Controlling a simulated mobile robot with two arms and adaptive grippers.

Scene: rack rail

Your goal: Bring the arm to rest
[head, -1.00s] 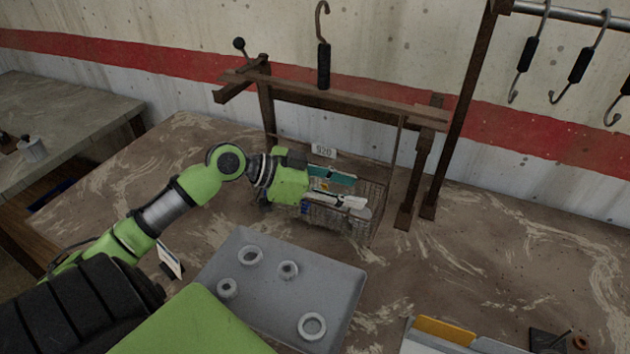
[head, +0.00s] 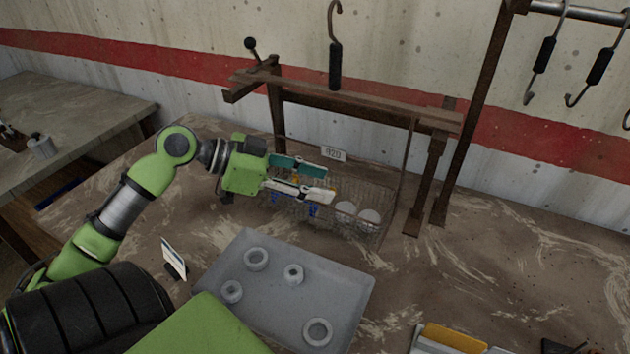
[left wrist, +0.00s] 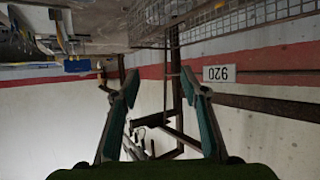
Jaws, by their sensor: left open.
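My left gripper (head: 300,178) is open, its fingers pointing right in front of the wire basket (head: 372,212). In the left wrist view its two fingers (left wrist: 160,95) stand wide apart with nothing between them. The left arm reaches in from the left over the table. The basket hangs under the wooden rack rail (head: 360,105) and holds two pale round pieces (head: 357,214) at its right end. Blue parts show below the fingers. My right gripper is not in view.
A grey tray (head: 268,296) with several grey rings lies in front of the basket. A label marked 920 (head: 334,154) sits above the basket. The table's right side is mostly clear.

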